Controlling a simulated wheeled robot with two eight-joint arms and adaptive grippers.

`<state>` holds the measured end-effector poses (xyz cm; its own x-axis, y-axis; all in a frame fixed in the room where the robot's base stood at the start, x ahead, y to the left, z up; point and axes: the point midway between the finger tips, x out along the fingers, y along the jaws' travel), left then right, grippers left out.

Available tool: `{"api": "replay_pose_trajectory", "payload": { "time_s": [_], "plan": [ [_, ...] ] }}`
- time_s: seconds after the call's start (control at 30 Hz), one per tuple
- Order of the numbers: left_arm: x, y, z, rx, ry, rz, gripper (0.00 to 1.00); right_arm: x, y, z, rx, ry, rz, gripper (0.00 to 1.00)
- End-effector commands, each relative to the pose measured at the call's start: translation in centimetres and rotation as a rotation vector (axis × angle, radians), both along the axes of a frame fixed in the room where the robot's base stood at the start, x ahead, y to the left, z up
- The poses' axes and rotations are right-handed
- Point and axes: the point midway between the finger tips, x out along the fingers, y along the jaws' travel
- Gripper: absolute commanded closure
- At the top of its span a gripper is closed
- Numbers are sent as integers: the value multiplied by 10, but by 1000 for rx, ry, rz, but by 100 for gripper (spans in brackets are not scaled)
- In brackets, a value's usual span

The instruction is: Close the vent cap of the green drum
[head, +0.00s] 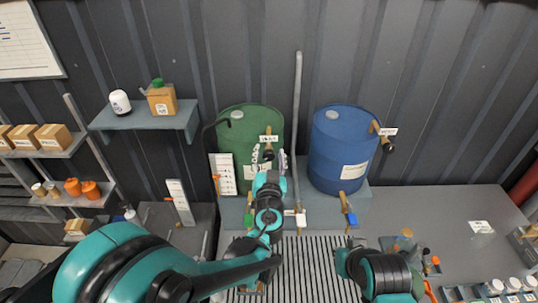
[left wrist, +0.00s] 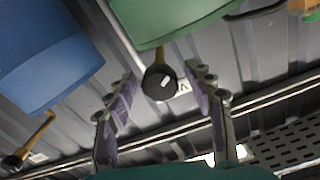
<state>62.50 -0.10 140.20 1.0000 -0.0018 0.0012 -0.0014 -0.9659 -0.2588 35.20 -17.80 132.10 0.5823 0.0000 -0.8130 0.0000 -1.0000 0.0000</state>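The green drum (head: 238,125) stands on a grey stand at the back, and its lower part fills the top of the left wrist view (left wrist: 185,20). A dark round vent cap (head: 268,153) with a small white mark sits at its front below a white tag (head: 268,138); it also shows in the left wrist view (left wrist: 160,84). My left gripper (head: 268,160) is open, one finger on each side of the cap, with gaps visible in the left wrist view (left wrist: 162,90). Contact with the cap is not visible. My right gripper is not visible; only part of that arm shows.
A blue drum (head: 338,145) with a similar tagged fitting stands to the right. A grey vertical pipe (head: 298,100) rises between the drums. A white sign (head: 222,175) is left of the green drum. A slatted grate (head: 305,255) lies in front.

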Motion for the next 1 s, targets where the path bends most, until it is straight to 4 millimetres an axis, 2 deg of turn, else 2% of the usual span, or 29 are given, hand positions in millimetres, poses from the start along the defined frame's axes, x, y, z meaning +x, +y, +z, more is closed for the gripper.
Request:
{"api": "replay_pose_trajectory", "payload": {
  "time_s": [0.03,0.1,0.2,0.63,1.0],
  "plan": [
    [0,0,0,0,0,0,57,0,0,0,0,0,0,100],
    [0,0,0,0,0,0,76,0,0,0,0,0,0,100],
    [0,0,0,0,0,0,98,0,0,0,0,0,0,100],
    [0,0,-1,72,0,0,98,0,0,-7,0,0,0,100],
    [0,0,-3,364,0,2,98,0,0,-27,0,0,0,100]
  ]
}}
